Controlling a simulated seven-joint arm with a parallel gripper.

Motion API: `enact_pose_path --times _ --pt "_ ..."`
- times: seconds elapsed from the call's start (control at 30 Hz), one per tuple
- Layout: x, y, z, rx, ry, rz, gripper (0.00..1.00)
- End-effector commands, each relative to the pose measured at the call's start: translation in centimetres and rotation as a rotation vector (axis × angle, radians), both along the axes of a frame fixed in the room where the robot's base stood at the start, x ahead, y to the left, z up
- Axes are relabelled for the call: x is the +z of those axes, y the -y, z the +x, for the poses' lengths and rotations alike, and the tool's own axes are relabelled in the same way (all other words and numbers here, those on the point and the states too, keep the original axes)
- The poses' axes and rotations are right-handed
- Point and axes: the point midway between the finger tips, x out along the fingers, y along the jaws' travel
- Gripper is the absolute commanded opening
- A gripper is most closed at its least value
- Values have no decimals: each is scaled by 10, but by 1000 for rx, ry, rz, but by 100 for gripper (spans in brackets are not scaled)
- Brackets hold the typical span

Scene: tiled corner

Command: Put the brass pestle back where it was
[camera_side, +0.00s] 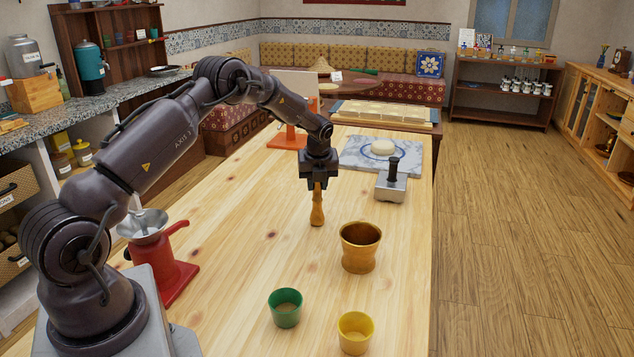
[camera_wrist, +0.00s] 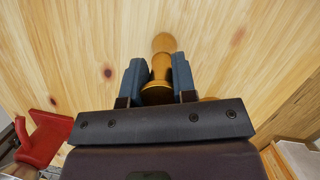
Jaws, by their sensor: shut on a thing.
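The brass pestle (camera_side: 317,208) is upright in my gripper (camera_side: 318,184), its broad end hanging down over the wooden table. I cannot tell whether that lower end touches the table top. In the wrist view the pestle (camera_wrist: 162,66) sits between the two blue-grey fingers of my gripper (camera_wrist: 160,82), which are shut on it. The brass mortar (camera_side: 360,247) stands upright on the table to the right of the pestle and nearer the side camera. The pestle is outside the mortar.
A green cup (camera_side: 285,308) and a yellow cup (camera_side: 355,333) stand in front of the mortar. A metal press with a dark handle (camera_side: 391,184) and a marble slab with dough (camera_side: 352,157) lie behind. A red grinder (camera_side: 160,258) stands left. The table (camera_side: 245,250) between is clear.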

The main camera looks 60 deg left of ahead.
Motion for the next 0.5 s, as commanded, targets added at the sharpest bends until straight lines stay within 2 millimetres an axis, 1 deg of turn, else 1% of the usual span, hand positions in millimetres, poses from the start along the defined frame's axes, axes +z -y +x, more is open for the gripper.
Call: enact_pose_path --times 0.1,0.23,0.27,0.3,0.37,0.5 --pt "2 0 1 0 4 2 0" --pt "-1 0 1 0 3 1 0" --pt "-3 0 0 0 0 0 28" --pt "-2 0 0 0 1 0 37" --pt "-2 0 0 0 1 0 51" --pt "-2 0 0 0 1 0 51"
